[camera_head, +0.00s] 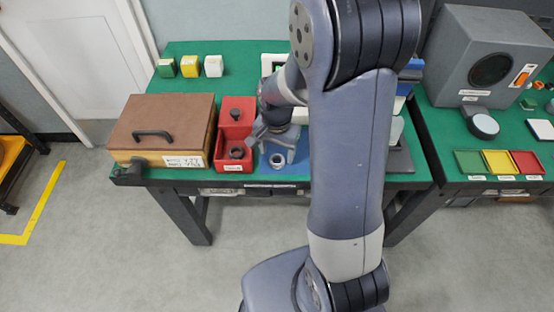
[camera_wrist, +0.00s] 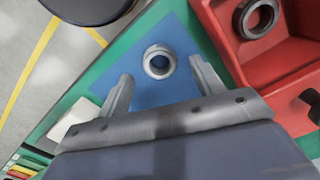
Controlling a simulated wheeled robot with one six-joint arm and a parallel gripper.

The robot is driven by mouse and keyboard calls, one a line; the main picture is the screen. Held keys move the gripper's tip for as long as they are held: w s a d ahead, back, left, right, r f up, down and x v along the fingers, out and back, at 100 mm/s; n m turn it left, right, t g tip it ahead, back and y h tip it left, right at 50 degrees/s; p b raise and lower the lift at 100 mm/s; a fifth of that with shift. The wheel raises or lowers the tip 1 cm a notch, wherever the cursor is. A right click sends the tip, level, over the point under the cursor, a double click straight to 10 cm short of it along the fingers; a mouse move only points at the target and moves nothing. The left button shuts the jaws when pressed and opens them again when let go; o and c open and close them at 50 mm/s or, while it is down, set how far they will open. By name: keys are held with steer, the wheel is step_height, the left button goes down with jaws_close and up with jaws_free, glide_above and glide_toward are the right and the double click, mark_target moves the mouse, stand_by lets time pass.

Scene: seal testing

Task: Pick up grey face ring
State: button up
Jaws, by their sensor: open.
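The grey face ring (camera_head: 277,161) lies flat on a blue mat (camera_head: 295,178) near the front edge of the green table. In the wrist view the ring (camera_wrist: 159,73) shows as a small grey ring with a dark hole, on the blue mat (camera_wrist: 182,35). My gripper (camera_head: 276,152) is open above the mat, pointing down by the ring. In the wrist view my gripper (camera_wrist: 160,75) has one finger on each side of the ring, apart from it and holding nothing. The height of the fingertips above the ring is hard to tell.
Red bins (camera_head: 221,164) holding dark ring parts stand just left of the mat; a red bin wall (camera_wrist: 225,45) is close to one finger. A brown-lidded box (camera_head: 165,113) stands further left. A grey machine (camera_head: 490,60) and coloured trays (camera_head: 470,163) are on the right table.

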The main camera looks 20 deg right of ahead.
mark_target(277, 166)
steer(key=shift+f, duration=1.45)
steer(key=c, duration=1.1)
